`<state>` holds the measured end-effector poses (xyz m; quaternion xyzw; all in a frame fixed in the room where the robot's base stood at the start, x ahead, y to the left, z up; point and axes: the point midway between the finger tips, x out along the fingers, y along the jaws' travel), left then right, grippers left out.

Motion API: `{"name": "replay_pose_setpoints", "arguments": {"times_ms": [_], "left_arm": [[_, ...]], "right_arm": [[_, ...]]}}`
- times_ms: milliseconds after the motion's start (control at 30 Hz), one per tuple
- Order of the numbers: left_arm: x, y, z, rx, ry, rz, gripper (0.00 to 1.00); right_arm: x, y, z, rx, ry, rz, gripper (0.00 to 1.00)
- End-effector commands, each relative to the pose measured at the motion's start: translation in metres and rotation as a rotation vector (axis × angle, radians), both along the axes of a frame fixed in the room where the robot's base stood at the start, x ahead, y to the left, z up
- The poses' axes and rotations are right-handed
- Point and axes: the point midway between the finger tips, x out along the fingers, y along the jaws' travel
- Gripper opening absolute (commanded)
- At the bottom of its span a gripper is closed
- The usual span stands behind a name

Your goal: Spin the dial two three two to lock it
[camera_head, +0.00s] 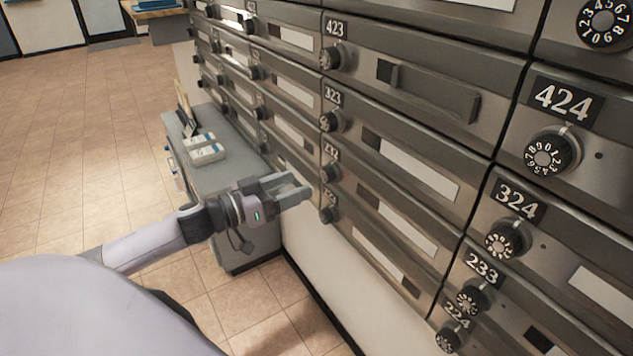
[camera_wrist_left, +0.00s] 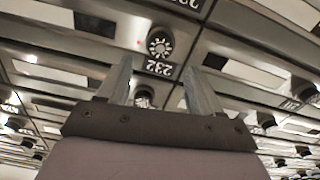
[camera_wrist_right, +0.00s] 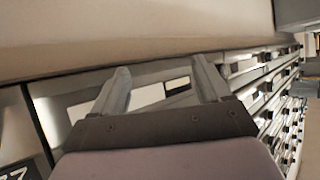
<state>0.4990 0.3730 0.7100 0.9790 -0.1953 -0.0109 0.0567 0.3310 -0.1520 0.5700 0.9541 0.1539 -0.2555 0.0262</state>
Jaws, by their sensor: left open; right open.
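The 232 dial (camera_head: 331,172) is a small dark round knob with a numbered face, just below its 232 label (camera_head: 331,150) on the mailbox wall. In the left wrist view the dial (camera_wrist_left: 160,43) shows beyond the fingertips, between their lines, beside the label (camera_wrist_left: 158,68). My left gripper (camera_head: 294,188) is open and empty, left of and slightly below the dial in the head view, apparently apart from it. My right gripper (camera_wrist_right: 160,68) is open and empty, with mailbox fronts beyond its fingers; it is not in the head view. The dial's setting is too small to read.
Other dials surround it, such as the 323 dial (camera_head: 332,121) above and the 424 dial (camera_head: 552,153) at right. A handle (camera_head: 435,92) juts from a door. A grey cabinet (camera_head: 235,187) with small boxes (camera_head: 205,150) stands behind my left gripper. Tiled floor (camera_head: 90,130) lies open at left.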

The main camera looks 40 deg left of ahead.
Motion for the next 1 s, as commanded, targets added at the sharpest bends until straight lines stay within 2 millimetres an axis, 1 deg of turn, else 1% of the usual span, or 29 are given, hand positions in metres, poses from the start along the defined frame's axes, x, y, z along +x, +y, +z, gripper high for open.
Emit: {"name": "replay_pose_setpoints", "arguments": {"times_ms": [300,533,733,1000], "left_arm": [[0.031,-0.013,0.000,0.000,-0.002,0.001,0.65],[0.049,-0.020,0.000,0.000,-0.001,0.002,0.65],[0.057,-0.023,0.000,0.000,0.001,0.002,0.65],[0.058,-0.024,-0.001,0.000,0.002,0.002,0.65]], "right_arm": [[0.002,0.004,0.001,0.003,-0.017,0.011,0.77],[0.002,0.006,0.002,0.003,-0.024,0.016,0.77],[0.002,0.007,0.002,0.003,-0.024,0.017,0.77],[0.003,0.007,0.004,0.003,-0.028,0.018,0.77]]}}
